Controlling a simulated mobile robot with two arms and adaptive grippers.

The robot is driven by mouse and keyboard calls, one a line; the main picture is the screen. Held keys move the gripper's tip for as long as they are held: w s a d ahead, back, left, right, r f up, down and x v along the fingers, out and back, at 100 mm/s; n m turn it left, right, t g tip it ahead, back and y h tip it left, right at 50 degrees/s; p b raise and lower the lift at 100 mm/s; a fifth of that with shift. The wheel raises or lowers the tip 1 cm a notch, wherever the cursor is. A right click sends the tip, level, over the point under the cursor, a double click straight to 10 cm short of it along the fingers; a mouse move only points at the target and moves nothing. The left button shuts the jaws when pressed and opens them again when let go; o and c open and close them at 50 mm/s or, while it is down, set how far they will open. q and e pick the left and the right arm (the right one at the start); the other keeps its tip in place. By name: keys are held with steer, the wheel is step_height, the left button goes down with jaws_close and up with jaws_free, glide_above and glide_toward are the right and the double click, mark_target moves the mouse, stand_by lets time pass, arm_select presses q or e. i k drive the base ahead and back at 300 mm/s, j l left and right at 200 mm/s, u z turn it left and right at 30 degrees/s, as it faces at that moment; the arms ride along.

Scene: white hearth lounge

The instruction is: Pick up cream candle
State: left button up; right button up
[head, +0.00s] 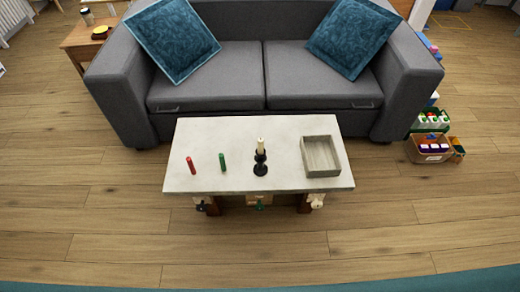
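The cream candle (261,145) stands upright in a black candle holder (261,165) on the light grey coffee table (240,130), a little right of the table's middle. A red candle (190,165) and a green candle (222,162) stand on the table to its left. A square grey-beige open box (321,168) sits to its right and looks empty. Neither of my grippers shows in the head view.
A grey sofa (205,80) with two teal cushions (172,40) stands right behind the table. Baskets with items (431,148) are on the floor at the right. The wooden floor (260,245) in front of the table is clear.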

mark_target(261, 141)
steer(key=i+j+z, duration=0.15)
steer(key=j, duration=0.3)
steer(key=i+j+z, duration=0.2)
steer(key=j, duration=0.25)
steer(key=j+z, duration=0.15)
steer(key=j, duration=0.35)
steer(key=i+j+z, duration=0.15)
steer(key=j, duration=0.35)
